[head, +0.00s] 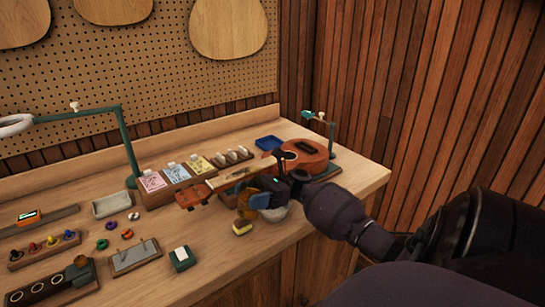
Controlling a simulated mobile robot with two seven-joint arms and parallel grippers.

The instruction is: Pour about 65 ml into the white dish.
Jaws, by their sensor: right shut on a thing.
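The white dish (274,214) stands on the bench below my right gripper and is partly hidden by it. My right gripper (262,198) comes in from the right and is shut on an amber-brown thing (245,205), which shows at the left of the fingers, beside and above the dish. The held thing is small and partly covered, so its full shape and any liquid in it or in the dish cannot be made out. My left gripper is not in view.
A ukulele (305,156) lies behind my right gripper, its neck reaching left. A yellow block (242,228) and a green box (182,258) lie in front. A grey tray (112,204), card rack (172,180) and green lamp post (128,150) stand left. The front right bench is clear.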

